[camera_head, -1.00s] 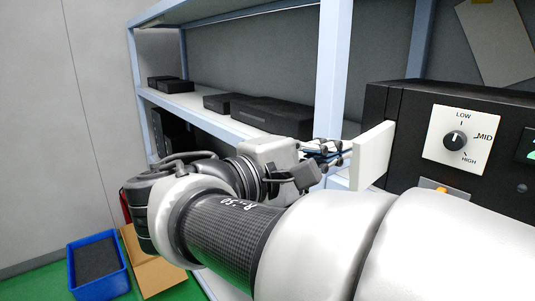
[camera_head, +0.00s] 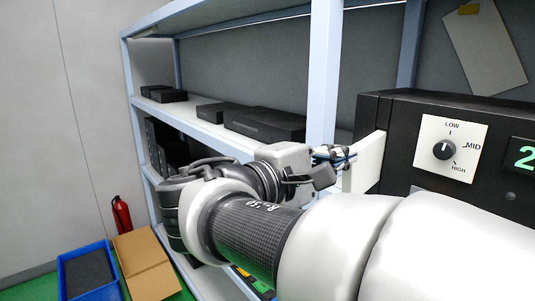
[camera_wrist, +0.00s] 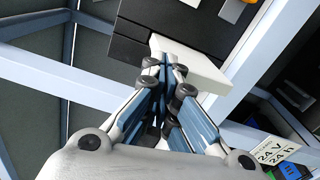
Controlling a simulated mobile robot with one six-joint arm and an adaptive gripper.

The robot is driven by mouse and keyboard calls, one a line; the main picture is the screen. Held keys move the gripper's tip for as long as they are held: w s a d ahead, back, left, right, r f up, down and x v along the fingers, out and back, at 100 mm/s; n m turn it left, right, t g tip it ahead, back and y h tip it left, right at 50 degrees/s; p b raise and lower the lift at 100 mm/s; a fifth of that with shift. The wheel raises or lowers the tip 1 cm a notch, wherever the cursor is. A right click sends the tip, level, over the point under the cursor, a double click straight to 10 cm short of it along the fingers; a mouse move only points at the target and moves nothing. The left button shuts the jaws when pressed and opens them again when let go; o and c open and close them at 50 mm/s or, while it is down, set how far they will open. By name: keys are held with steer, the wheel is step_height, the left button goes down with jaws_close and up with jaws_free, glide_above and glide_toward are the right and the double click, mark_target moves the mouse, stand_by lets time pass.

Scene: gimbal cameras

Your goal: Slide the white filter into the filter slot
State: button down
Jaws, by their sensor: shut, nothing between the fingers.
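The white filter (camera_head: 364,163) is a flat white plate sticking out from the left side of the black device (camera_head: 402,105). In the wrist view the white filter (camera_wrist: 196,66) lies just beyond my fingertips, with the dark device body behind it. I cannot tell how deep it sits, and the slot opening is hidden. My gripper (camera_head: 347,156) is at the filter's outer face. In the wrist view my gripper (camera_wrist: 166,72) has its fingertips together, holding nothing, touching or very close to the filter's edge.
A blue-grey shelf rack (camera_head: 322,75) with black boxes (camera_head: 263,124) stands behind my arm. The device front has a LOW/MID/HIGH dial (camera_head: 445,149) and a green display. A blue bin (camera_head: 88,272), cardboard (camera_head: 145,265) and red extinguisher (camera_head: 122,216) are at lower left.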

mark_target(357, 146)
steer(key=shift+b+x, duration=0.45)
steer(key=shift+x, duration=2.7)
stand_by(0.4)
steer(key=v, duration=1.5)
steer(key=shift+w+d, duration=0.1)
steer(key=shift+d, duration=0.1)
